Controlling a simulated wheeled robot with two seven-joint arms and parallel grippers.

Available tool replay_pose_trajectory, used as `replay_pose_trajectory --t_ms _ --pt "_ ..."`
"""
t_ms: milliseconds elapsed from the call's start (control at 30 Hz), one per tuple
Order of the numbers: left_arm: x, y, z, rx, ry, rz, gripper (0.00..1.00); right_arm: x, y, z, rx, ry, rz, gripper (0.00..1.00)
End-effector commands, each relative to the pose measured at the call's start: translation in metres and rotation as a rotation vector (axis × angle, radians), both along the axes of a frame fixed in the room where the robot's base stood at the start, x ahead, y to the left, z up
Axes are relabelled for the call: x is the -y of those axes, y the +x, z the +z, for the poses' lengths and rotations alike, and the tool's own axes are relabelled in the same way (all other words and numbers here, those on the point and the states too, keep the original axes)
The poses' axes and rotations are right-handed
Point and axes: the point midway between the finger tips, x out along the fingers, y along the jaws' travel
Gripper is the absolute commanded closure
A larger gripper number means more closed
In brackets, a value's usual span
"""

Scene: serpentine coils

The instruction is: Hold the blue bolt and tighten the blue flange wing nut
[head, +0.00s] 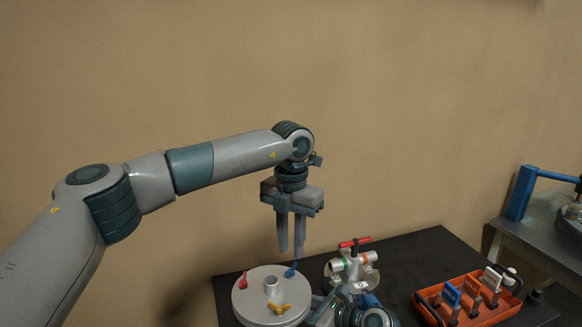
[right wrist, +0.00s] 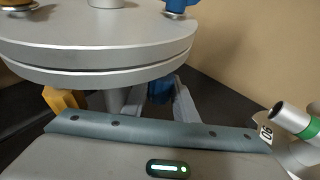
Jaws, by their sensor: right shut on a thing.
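The blue flange wing nut (head: 291,270) sits on top of the round grey disc (head: 254,302), at its back right edge. It also shows at the top of the right wrist view (right wrist: 178,6). My left gripper (head: 291,250) points straight down just above the nut, its fingers apart with a gap between them. The blue bolt (right wrist: 160,91) shows under the disc in the right wrist view. My right gripper (right wrist: 158,106) is shut on it from below the disc, and the fingers partly hide it.
A red wing nut (head: 243,281) and a yellow one (head: 280,308) also sit on the disc. A valve with a red handle (head: 354,243) stands behind right. An orange tool tray (head: 488,317) lies on the dark table (head: 418,250) at right. A bench with a blue clamp (head: 521,192) stands beyond.

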Motion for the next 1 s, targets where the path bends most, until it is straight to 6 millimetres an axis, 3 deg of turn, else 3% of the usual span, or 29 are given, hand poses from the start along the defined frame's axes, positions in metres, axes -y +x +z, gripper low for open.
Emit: replay_pose_trajectory --t_ms 433,1000 --pt "0.000 0.000 -0.003 -0.001 0.001 -0.003 0.78 0.000 0.000 -0.001 -0.001 -0.002 0.000 0.94" --pt "0.000 0.000 -0.039 -0.001 0.001 -0.003 0.78 0.000 0.000 -0.001 -0.001 -0.002 0.000 0.94"
